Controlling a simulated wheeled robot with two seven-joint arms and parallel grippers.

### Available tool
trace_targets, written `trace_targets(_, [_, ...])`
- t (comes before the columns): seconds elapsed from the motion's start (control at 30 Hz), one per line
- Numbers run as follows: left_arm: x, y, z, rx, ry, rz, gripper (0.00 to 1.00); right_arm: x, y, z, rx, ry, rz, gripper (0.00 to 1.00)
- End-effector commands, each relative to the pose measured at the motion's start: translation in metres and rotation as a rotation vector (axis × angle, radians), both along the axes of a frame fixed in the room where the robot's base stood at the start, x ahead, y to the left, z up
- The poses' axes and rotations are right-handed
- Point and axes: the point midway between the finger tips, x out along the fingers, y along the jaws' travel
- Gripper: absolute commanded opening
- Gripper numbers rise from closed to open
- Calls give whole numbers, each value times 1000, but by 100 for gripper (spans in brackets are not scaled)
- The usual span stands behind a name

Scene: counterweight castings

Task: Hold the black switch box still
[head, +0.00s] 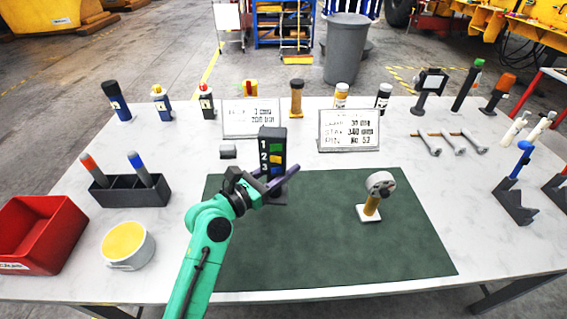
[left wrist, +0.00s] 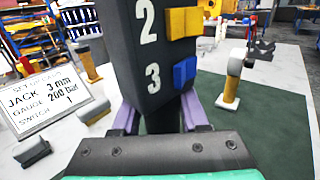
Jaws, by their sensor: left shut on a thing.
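The black switch box (head: 266,151) stands upright near the back edge of the green mat. It has white numbers 1, 2 and 3 and coloured switches; in the head view they look green, yellow and blue from top to bottom. My left gripper (head: 273,184) is shut on its lower part, with purple fingers on either side. In the left wrist view the box (left wrist: 150,72) fills the middle, with the yellow switch beside 2 and the blue one beside 3. My right gripper is not in view.
The green mat (head: 330,255) is mostly bare. A gauge-like device (head: 371,207) stands on its right. A sign (left wrist: 42,100) reads jack 3 mm, gauge 200 bar, switch 1. A small grey block (head: 228,152) lies left of the box.

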Motion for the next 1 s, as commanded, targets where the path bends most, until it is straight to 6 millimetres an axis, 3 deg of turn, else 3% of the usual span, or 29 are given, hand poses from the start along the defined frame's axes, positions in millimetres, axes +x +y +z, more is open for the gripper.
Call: trace_targets(1.0, [0, 0, -63, -1, -1, 0, 0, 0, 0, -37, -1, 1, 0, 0])
